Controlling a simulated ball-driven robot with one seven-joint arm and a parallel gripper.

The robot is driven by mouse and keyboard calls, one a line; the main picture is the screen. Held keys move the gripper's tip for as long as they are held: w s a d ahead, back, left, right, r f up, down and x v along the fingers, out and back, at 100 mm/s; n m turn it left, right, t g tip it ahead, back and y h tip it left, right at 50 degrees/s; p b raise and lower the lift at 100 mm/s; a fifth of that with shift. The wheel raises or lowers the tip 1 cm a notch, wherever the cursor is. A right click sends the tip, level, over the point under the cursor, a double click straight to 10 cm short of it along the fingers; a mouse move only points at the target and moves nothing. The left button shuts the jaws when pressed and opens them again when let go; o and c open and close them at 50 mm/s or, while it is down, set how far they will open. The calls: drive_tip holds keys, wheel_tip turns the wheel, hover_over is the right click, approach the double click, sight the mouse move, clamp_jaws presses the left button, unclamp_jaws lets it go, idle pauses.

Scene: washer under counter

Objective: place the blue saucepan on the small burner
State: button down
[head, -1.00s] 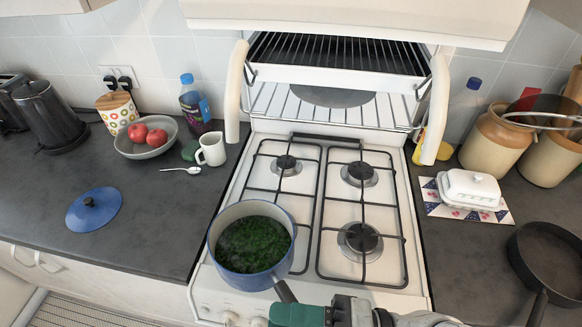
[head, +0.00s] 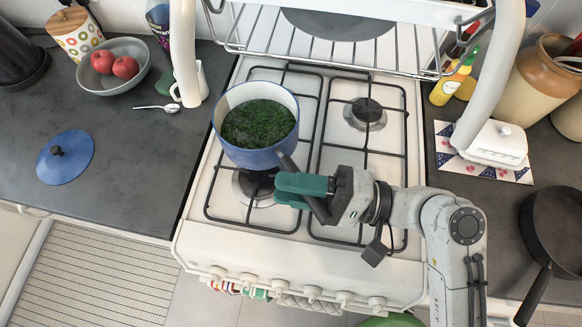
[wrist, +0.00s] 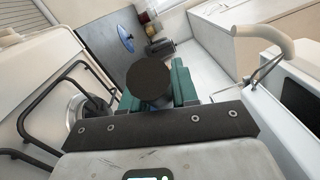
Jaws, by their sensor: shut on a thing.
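The blue saucepan (head: 250,156), full of dark green leafy food, is upright over the back part of the left side of the hob in the head view. My gripper (head: 303,189) has its teal fingers shut on the pan's dark handle, whose round end (wrist: 150,83) shows in the wrist view. The pan hides the back-left burner, which looked smallest earlier. I cannot tell if the pan touches the grate. The front-left burner (head: 250,188) shows just in front of the pan. The back-right burner (head: 365,114) is bare; my arm hides the front-right one.
The raised grill rack (head: 300,45) hangs above the back of the stove (head: 290,248), with a white arm at each side. A blue lid (head: 64,158) and a fruit bowl (head: 112,72) are on the left counter. A butter dish (head: 500,145) and black frying pan (head: 552,230) are at right.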

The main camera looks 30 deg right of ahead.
drive_tip(key=w+d+b, duration=0.4)
drive_tip(key=w+b, duration=0.1)
drive_tip(key=p, duration=0.2)
hover_over(293, 116)
drive_tip(key=v, duration=0.3)
drive_tip(key=shift+d+f, duration=0.1)
drive_tip(key=shift+f, duration=2.9)
drive_tip(key=shift+w+d+f+p, duration=0.15)
drive_tip(key=shift+w+f+p, duration=0.05)
drive_tip(key=shift+f+p, duration=0.15)
drive_tip(key=c, duration=0.9)
unclamp_jaws()
drive_tip(key=shift+f, duration=0.15)
drive_tip(key=shift+o, duration=0.2)
drive_tip(key=shift+s, duration=0.1)
drive_tip(key=p+v, duration=0.2)
drive_tip(key=v, duration=1)
